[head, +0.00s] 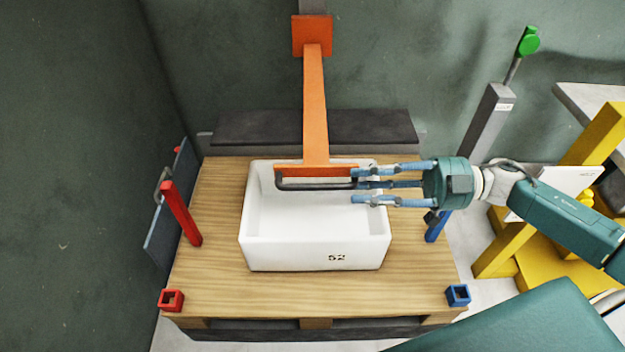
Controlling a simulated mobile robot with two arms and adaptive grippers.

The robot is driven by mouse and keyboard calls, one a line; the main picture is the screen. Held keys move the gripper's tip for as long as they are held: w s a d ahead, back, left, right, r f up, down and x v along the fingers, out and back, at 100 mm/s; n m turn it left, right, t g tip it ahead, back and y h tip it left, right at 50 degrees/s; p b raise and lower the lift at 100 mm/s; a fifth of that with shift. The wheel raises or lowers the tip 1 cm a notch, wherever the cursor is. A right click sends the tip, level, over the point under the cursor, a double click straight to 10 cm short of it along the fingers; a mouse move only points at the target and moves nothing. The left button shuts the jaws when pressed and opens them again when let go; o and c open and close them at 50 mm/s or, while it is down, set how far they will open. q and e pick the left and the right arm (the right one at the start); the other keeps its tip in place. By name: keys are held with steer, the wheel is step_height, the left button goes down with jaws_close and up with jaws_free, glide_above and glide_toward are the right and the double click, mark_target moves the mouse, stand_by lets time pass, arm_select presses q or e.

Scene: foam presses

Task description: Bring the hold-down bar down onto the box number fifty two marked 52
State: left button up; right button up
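The white box marked 52 (315,255) is an open foam box on a wooden pallet top, with the number on its front wall. The orange hold-down bar (315,105) reaches forward from a post at the back. Its crosspiece and dark handle (310,187) overlap the box's rear part in the head view; the height gap is hard to judge. My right gripper (357,184), teal with blue fingers, is at the handle's right end. Its fingers are straight and spread apart around that end, and no closed grasp shows. My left gripper is not in view.
A red post (181,213) stands left and a blue post (437,226) right. Red (171,300) and blue (458,294) sockets sit at the front corners. A grey lever post with a green knob (529,41) and a yellow frame (505,250) stand right. The front wood is clear.

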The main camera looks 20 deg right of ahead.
glide_toward(287, 187)
steer(key=x, duration=0.5)
steer(key=shift+w+f, duration=0.25)
jaws_close()
